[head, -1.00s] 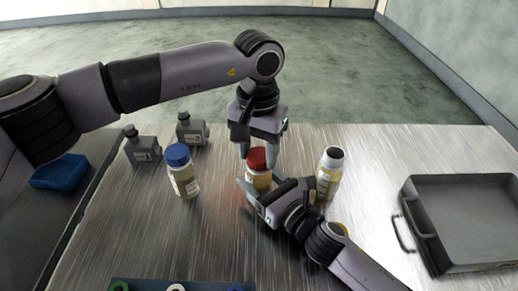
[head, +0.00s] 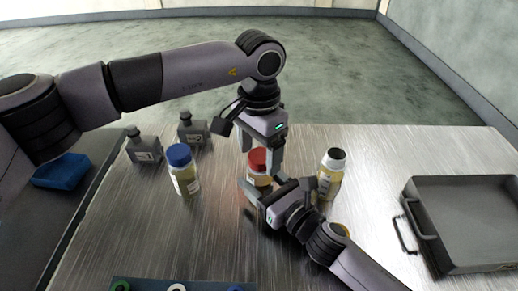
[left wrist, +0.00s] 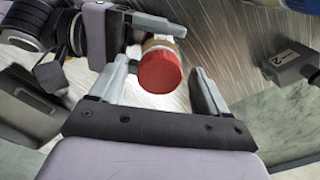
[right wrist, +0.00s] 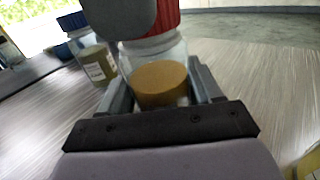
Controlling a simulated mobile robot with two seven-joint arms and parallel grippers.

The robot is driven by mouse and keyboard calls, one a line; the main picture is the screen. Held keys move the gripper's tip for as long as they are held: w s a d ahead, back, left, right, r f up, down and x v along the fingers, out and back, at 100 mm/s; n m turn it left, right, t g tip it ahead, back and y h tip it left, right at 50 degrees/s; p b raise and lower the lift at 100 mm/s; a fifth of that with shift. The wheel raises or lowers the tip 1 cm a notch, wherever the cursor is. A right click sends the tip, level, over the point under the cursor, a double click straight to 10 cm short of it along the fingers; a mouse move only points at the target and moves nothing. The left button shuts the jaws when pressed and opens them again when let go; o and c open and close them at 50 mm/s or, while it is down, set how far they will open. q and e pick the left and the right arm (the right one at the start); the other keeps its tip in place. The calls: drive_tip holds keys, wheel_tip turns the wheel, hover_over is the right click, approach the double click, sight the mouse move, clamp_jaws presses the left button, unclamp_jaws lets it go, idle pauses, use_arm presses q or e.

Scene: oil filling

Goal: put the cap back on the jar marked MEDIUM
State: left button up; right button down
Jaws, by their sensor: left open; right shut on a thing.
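A clear jar with a red cap (head: 257,160) stands near the table's middle, with amber contents. My right gripper (head: 256,190) is shut on this jar's body (right wrist: 158,78), low and from the front right. My left gripper (head: 261,160) points down from above, open, with a finger on each side of the red cap. In the left wrist view the red cap (left wrist: 159,72) lies between the spread fingers, with gaps. The cap sits on the jar's top; how tightly, I cannot tell. The jar's label is hidden, so I cannot read MEDIUM.
A blue-capped jar (head: 184,172) stands left, and a dark-topped jar (head: 330,175) stands right, close to my right gripper. Two grey canisters (head: 145,150) (head: 194,131) are at the back left. A grey tray (head: 465,215) lies at right. A rack (head: 150,285) is at the front edge.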

use_arm(q)
drive_tip(key=shift+r, duration=0.1)
drive_tip(key=shift+r, duration=2.2)
drive_tip(key=shift+c, duration=0.2)
